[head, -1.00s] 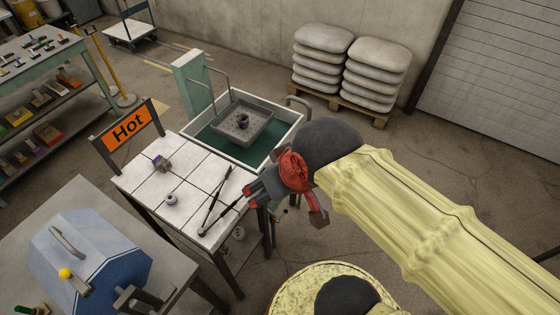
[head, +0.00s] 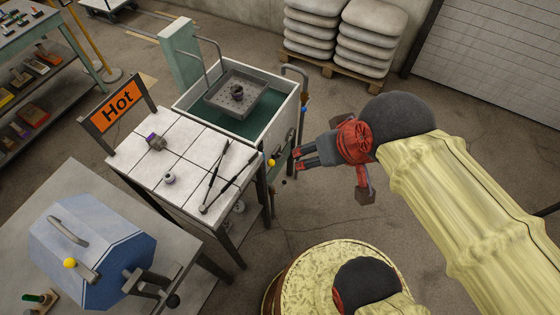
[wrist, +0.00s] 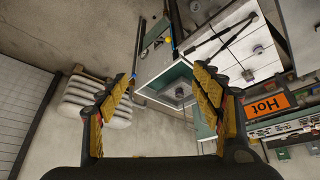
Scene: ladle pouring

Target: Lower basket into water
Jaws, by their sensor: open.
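A grey perforated basket (head: 225,102) with a small dark object (head: 237,91) in it hangs above the dark green water (head: 225,125) of a pale-rimmed tank (head: 290,115). Curved bars (head: 207,68) run from it to a green column (head: 181,58). A grey bent handle (head: 296,70) stands at the tank's right side. My gripper (head: 297,159) is open and empty, right of the tank's near corner and apart from the handle. In the wrist view the open fingers (wrist: 157,80) frame the tank (wrist: 150,78), with the basket (wrist: 180,91) partly visible.
A white tiled table (head: 190,145) with tongs (head: 212,180) and an orange Hot sign (head: 117,107) adjoins the tank. A blue furnace (head: 90,240) is at lower left. Stacked sacks (head: 345,35) stand behind.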

